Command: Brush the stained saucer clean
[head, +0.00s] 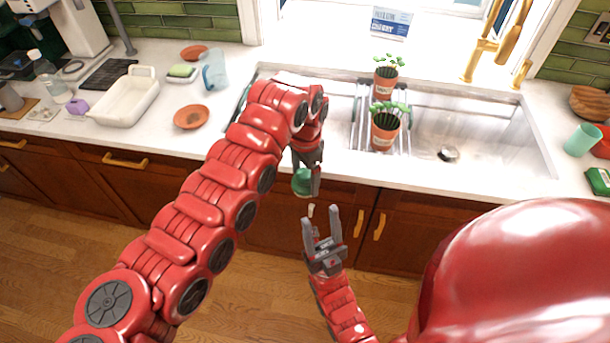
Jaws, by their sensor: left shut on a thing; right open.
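My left gripper (307,170) is shut on a round green object (302,184), probably the brush, in front of the counter edge; the fingers partly cover it. A small pale piece shows just below it; I cannot tell whether it belongs to it. My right gripper (321,228) is open and empty, lower down and pointing up toward the left one. A terracotta saucer (191,117) lies on the counter left of the sink. A second terracotta saucer (194,51) lies farther back. Both are apart from my grippers, and stains cannot be made out clearly on either.
The sink (480,125) has two potted plants, one pot (384,136) nearer and one (385,83) behind. A white tub (125,99), a green sponge (182,71) on a dish and a clear blue jug (214,72) stand left. A teal cup (583,140) stands right.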

